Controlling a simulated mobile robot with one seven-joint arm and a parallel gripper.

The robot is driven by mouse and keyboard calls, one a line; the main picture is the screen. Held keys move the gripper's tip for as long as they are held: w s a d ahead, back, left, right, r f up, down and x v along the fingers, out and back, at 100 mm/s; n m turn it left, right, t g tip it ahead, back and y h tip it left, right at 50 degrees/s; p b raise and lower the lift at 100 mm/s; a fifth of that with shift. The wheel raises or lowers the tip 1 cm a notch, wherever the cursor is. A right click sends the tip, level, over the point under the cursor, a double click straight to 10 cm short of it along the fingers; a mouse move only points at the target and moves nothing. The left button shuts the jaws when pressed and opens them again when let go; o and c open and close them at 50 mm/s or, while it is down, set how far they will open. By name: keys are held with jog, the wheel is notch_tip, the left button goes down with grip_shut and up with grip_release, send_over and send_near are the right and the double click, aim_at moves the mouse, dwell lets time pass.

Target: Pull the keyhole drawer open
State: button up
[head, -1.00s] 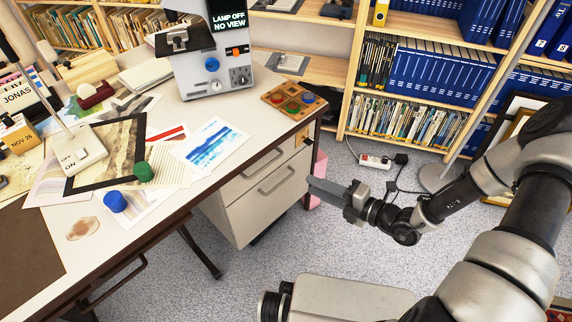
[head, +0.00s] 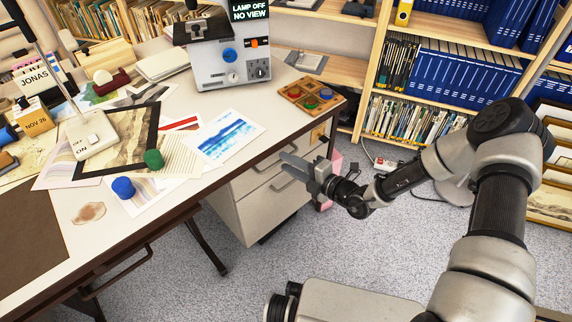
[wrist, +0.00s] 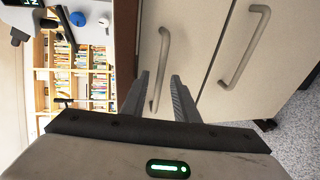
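The white drawer cabinet (head: 240,213) under the desk has an upper and a lower drawer, both apparently shut. A small yellowish plate (head: 318,133) is at the upper drawer's right end; I cannot make out a keyhole in it. My gripper (head: 286,160) is in front of the upper drawer and partly covers its front. In the wrist view, my gripper (wrist: 160,82) is open and empty, its two fingers on either side of the near end of the upper drawer's grey bar handle (wrist: 163,58). Contact cannot be told. The lower drawer's handle (wrist: 247,45) is to the right.
The desk (head: 75,222) holds prints, a lamp base (head: 92,136), blue and green knobs, a machine (head: 232,60) and a wooden tray (head: 311,98). A pink object (head: 334,170) stands beside the cabinet. Cables and a power strip lie behind my arm. Carpet in front is clear.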

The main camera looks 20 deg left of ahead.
jog(key=shift+w+a+f, duration=0.1)
jog(key=shift+w+a, duration=0.25)
jog(key=shift+a, duration=0.3)
grip_shut()
jog(key=shift+d, duration=0.1)
jog(key=s+d+p, duration=0.3)
jog(key=s+d, duration=0.6)
jog(key=d, duration=0.4)
jog(key=s+d+p, duration=0.3)
jog(key=s+d, duration=0.6)
jog(key=d, duration=0.5)
jog(key=shift+s+d, duration=0.15)
jog(key=shift+d, duration=0.05)
grip_release()
